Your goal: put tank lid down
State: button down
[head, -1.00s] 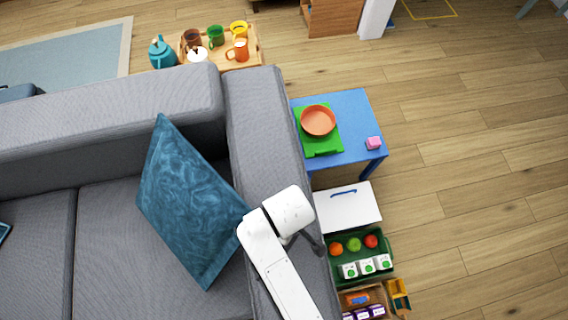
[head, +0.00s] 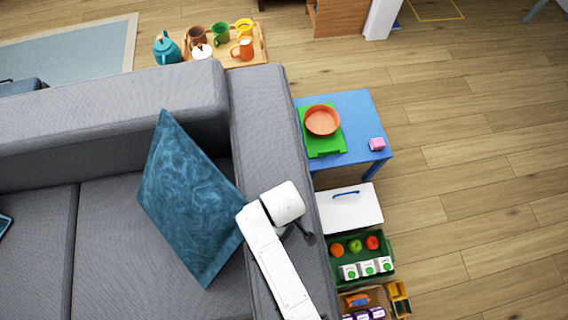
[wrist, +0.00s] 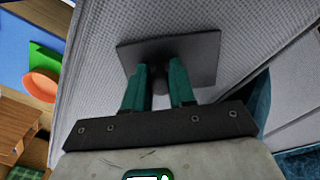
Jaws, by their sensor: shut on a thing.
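The tank lid (wrist: 203,52) is a dark grey rectangular plate with a round knob, seen in the wrist view. My gripper (wrist: 160,88) has its two teal fingers closed on either side of the knob. The lid is over the light grey woven sofa armrest (wrist: 110,75); whether it touches the fabric I cannot tell. In the head view my white arm reaches over the armrest (head: 265,130). Only a small dark part shows beside its end there, and the lid is not clearly seen. No tank is clearly in view.
A blue table (head: 362,108) right of the armrest holds a green board (head: 325,148), an orange bowl (head: 322,121) and a pink block (head: 377,144). Below stand a white box (head: 350,209) and a green fruit crate (head: 390,252). A blue cushion (head: 188,200) leans left of my arm.

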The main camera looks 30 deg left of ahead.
jog(key=c, duration=0.9)
grip_release()
jog(key=shift+f, duration=0.1)
jog(key=shift+c, duration=0.2)
notch_tip(320, 180, up, 12)
jog(key=s+d+r+m, duration=0.1)
jog(key=d+m, duration=1.1)
jog(key=d, duration=1.6)
jog(key=shift+s+d+r+t+p, duration=0.2)
jog(key=shift+d+t+p, duration=0.05)
jog(key=shift+t+p, duration=0.2)
jog(key=shift+o, duration=0.5)
jog(key=s+d+r+m, duration=0.2)
jog(key=s+d+m, duration=0.3)
jog(key=d, duration=0.1)
jog(key=shift+s+d, duration=0.35)
jog(key=shift+d, duration=0.05)
